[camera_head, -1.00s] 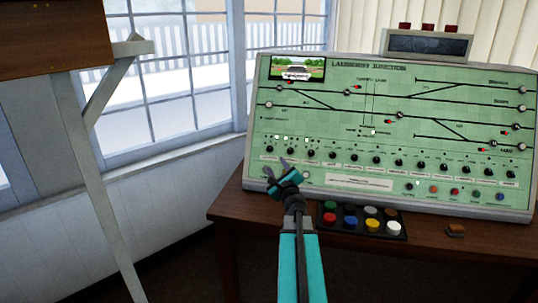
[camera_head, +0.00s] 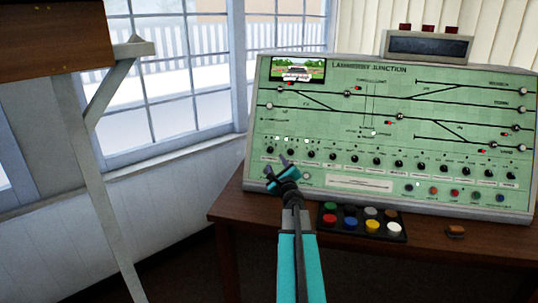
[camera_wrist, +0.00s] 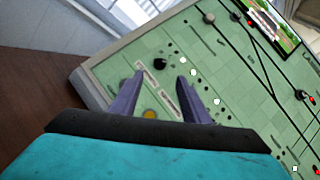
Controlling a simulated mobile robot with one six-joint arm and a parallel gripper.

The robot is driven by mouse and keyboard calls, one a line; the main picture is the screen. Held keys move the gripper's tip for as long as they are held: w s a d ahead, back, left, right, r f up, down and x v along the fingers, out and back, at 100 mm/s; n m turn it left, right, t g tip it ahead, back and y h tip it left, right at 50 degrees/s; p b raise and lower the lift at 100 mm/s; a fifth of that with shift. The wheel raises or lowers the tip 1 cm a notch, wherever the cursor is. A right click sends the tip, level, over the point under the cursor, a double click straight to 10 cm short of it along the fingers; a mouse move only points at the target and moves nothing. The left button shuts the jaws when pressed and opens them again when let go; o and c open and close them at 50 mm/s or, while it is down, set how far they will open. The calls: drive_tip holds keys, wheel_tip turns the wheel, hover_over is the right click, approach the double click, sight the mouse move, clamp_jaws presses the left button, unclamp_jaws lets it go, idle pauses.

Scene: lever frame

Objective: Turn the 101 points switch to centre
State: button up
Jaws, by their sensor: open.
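The green control panel (camera_head: 330,125) has a row of small black rotary switches, with labels too small to read, so I cannot tell for sure which is 101. The leftmost black switch (camera_head: 270,149) is in the head view; a black switch, apparently the same one, shows in the wrist view (camera_wrist: 159,64). Its pointer direction is not clear. My gripper (camera_head: 275,166) is open and empty in front of the panel's lower left. In the wrist view my gripper (camera_wrist: 157,84) has its two fingers spread below that switch, apparently apart from it.
The panel stands on a brown wooden desk (camera_head: 228,205). A black tray (camera_head: 398,238) of coloured buttons lies in front, with a small brown block (camera_head: 456,231) to its right. A grey box with red tops (camera_head: 428,45) sits above the panel. A window is at left.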

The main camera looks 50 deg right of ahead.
sight(270, 151)
drive_tip(key=shift+p+x, duration=0.8)
drive_tip(key=shift+x, duration=4.5)
